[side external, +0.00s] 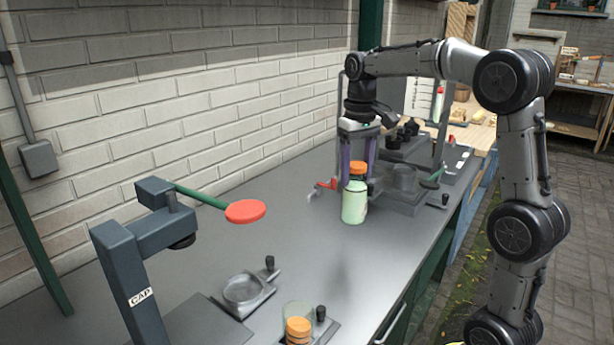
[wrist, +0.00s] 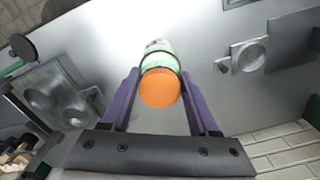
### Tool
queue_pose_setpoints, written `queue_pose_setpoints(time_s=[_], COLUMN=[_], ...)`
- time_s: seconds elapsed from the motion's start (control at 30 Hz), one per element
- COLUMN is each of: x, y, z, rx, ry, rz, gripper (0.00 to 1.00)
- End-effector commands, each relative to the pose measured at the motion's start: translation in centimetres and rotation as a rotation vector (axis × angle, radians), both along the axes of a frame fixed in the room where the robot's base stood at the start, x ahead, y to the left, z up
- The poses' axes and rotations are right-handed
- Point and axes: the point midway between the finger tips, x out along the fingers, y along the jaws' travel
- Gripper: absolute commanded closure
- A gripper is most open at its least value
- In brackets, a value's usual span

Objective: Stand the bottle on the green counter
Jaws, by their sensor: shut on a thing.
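The bottle (side external: 354,203) is pale green with an orange cap and looks upright in the side view. My gripper (side external: 357,178) points down and is shut on the bottle near its cap. In the wrist view the bottle (wrist: 162,54) sits between the two purple fingers, its orange cap towards the camera. The counter (side external: 290,240) has a grey top and a dark green front. The bottle's base is over the counter top; I cannot tell whether it touches.
A capping stand (side external: 125,265) with a red-ended green lever is at front left. A clear holder with orange caps (side external: 298,325) stands at the front edge. Grey fixtures (side external: 405,185) stand behind the bottle. The middle of the counter is clear. A brick wall runs along the left.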

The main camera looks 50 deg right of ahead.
Motion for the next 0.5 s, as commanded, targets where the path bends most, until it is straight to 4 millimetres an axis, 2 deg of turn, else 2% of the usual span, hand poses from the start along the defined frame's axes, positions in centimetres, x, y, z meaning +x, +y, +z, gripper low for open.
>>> queue_pose_setpoints(time_s=[0.03,0.2,0.5], x=[-1.4,-4.6,-7.8], y=[-1.1,-3.2,-4.9], z=[0.1,-0.2,-0.6], rx=[0.000,-0.001,-0.001], ry=[-0.003,-0.004,-0.004], rz=[-0.033,-0.096,-0.159], gripper=[1.00,1.00,1.00])
